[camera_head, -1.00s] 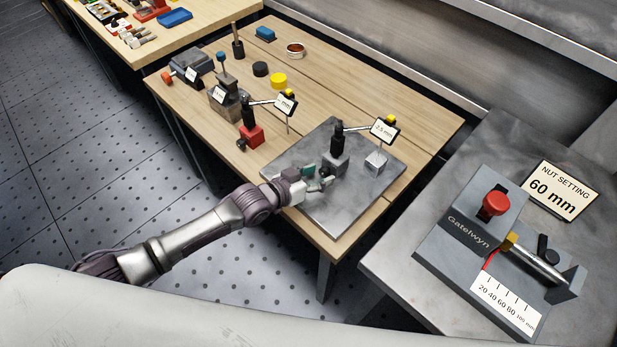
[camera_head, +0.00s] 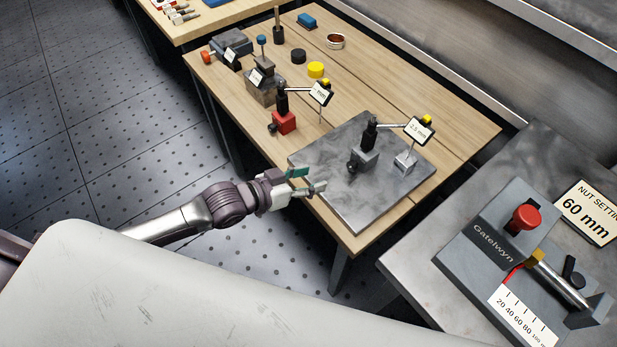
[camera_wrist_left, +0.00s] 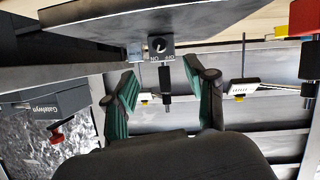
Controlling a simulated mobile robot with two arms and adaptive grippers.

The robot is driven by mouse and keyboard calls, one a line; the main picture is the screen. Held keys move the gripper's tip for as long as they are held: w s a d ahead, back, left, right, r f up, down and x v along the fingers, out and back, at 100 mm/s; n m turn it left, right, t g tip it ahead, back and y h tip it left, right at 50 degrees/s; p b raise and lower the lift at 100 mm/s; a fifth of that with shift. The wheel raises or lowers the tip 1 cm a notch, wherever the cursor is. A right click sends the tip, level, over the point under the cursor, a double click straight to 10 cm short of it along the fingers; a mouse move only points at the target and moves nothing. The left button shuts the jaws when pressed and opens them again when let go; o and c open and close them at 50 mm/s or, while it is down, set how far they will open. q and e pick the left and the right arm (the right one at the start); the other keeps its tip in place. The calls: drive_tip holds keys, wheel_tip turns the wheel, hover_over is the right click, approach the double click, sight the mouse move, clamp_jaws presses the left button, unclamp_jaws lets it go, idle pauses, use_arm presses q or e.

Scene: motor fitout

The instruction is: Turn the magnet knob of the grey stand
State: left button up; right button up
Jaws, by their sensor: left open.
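The grey stand (camera_head: 364,158) stands upright on the grey metal plate, with a black post, an arm and a small labelled dial. Its magnet knob (camera_head: 353,166) is a small black part on the side facing my left gripper. In the left wrist view the knob (camera_wrist_left: 157,44) is round and black with a pale mark, beside OFF and ON lettering. I cannot tell its exact setting. My left gripper (camera_head: 308,180) is open and empty near the plate's left edge, apart from the knob. In the left wrist view its green-padded fingers (camera_wrist_left: 166,84) are spread below the knob. My right gripper is not in view.
The metal plate (camera_head: 350,211) lies on the wooden table, with a small grey block (camera_head: 405,161) under the dial. A red stand (camera_head: 284,122) is to the left. A Gatelwyn fixture (camera_head: 480,248) stands on the right bench. Floor is open left of the table.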

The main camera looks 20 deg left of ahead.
sight(350, 167)
use_arm(q)
drive_tip(key=w+d+f+m, duration=0.1)
drive_tip(key=w+d, duration=0.1)
drive_tip(key=w+d+f+m+y, duration=0.1)
drive_tip(key=w+d+f, duration=0.1)
drive_tip(key=w+d, duration=0.1)
drive_tip(key=w+d+f+m+t, duration=0.1)
drive_tip(key=w+d, duration=0.1)
drive_tip(key=w, duration=0.1)
drive_tip(key=shift+w+d+f+y, duration=0.25)
drive_tip(key=shift+d+f+y, duration=0.05)
drive_tip(key=shift+y, duration=0.1)
idle(0.4)
